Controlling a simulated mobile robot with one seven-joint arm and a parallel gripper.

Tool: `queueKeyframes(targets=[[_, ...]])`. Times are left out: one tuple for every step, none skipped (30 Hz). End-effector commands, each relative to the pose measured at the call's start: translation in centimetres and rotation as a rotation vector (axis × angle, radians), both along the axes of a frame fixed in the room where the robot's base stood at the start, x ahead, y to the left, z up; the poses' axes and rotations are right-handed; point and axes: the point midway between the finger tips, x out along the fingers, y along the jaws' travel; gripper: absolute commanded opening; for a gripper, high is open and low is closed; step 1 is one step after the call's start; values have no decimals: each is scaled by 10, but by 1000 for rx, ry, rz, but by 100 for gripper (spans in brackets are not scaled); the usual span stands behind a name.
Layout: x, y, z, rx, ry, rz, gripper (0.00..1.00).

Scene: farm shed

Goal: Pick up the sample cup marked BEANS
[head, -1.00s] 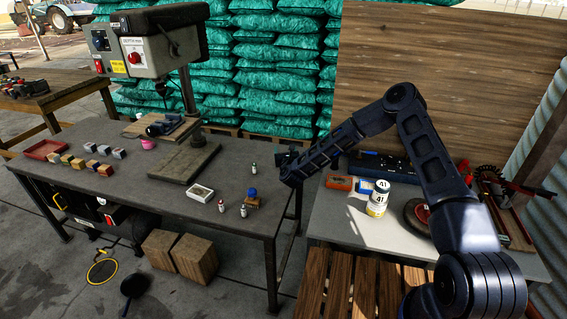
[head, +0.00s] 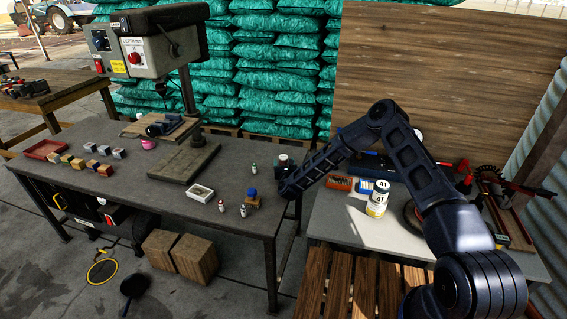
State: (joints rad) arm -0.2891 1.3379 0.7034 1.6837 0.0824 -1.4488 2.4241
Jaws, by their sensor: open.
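No label reading BEANS can be read in the head view, so I cannot tell which thing is that sample cup. Candidates on the dark workbench (head: 110,190) include a pink cup (head: 148,143) near the drill press and small pale bottles, one with a red cap (head: 222,206), one more (head: 243,211) beside it and one (head: 254,168) farther back. A small dark thing with white and red (head: 283,160) shows right above my wrist; I cannot tell what it is. My gripper (head: 284,182) is at the bench's right edge, open, its fingers mostly hidden, apart from the bottles.
A drill press (head: 150,50) stands at the back of the bench. A white-rimmed box (head: 200,192), a blue-topped object (head: 252,194), several small blocks (head: 91,147) and a red tray (head: 45,149) lie on the bench. A labelled container (head: 377,203) stands on the right table (head: 340,225).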

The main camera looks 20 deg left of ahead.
Motion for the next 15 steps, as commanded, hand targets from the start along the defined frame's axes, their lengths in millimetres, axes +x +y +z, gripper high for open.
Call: queueKeyframes(targets=[[6,2,1,1,-2,-1,67],[10,4,1,0,-2,0,67],[15,6,1,0,-2,-1,67],[20,8,1,0,-3,-1,67],[24,10,1,0,-2,0,67],[29,12,1,0,-3,-1,67],[33,13,1,0,-3,-1,67],[36,15,1,0,-2,0,67],[41,16,0,0,-2,0,67],[43,17,0,0,-2,-1,67],[45,18,0,0,-2,0,67],[47,19,0,-1,-1,0,67],[48,20,0,-1,0,1,67],[49,20,0,0,0,1,67],[50,20,0,0,0,1,67]])
